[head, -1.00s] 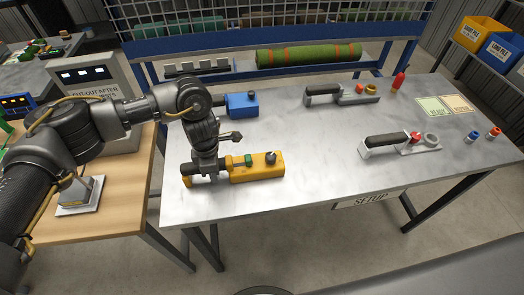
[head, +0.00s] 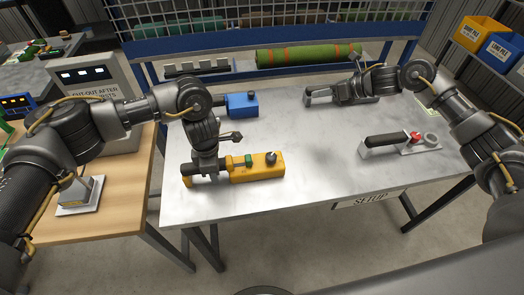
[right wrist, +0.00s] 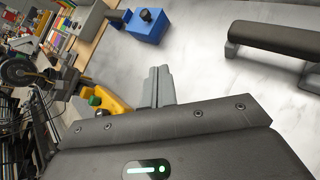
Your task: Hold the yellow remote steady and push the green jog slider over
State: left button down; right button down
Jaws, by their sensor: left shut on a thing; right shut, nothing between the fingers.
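The yellow remote (head: 262,170) lies on the metal table, left of centre. Its green jog slider (head: 249,160) sits on top, between my left gripper and a dark knob. My left gripper (head: 207,176) points down and is shut on the left part of the remote. My right gripper (head: 338,93) is over the back of the table, to the right of the remote and apart from it. In the right wrist view its fingers (right wrist: 158,86) are shut and empty. There the remote (right wrist: 117,106) and the slider (right wrist: 95,100) show, partly hidden by my gripper body.
A blue box (head: 241,104) with a dark knob stands behind the remote. A black-handled tool (head: 388,142) with a red part lies at right. Another black-handled tool (right wrist: 275,40) is near my right gripper. A green roll (head: 308,54) lies behind the table. The table's middle is clear.

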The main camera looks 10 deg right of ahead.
aim_at(248, 160)
pick_arm(q)
jog(key=shift+f, duration=0.1)
pick_arm(e)
jog(key=s+a+n+g, duration=0.7)
jog(key=s+a+n, duration=0.4)
jog(key=s+a, duration=0.2)
jog(key=shift+s+a+f+n, duration=0.35)
jog(key=shift+f+n, duration=0.05)
jog(key=shift+f, duration=0.05)
pick_arm(q)
jog(key=shift+a, duration=0.1)
pick_arm(e)
jog(key=x, duration=1)
jog(key=shift+a+r, duration=0.1)
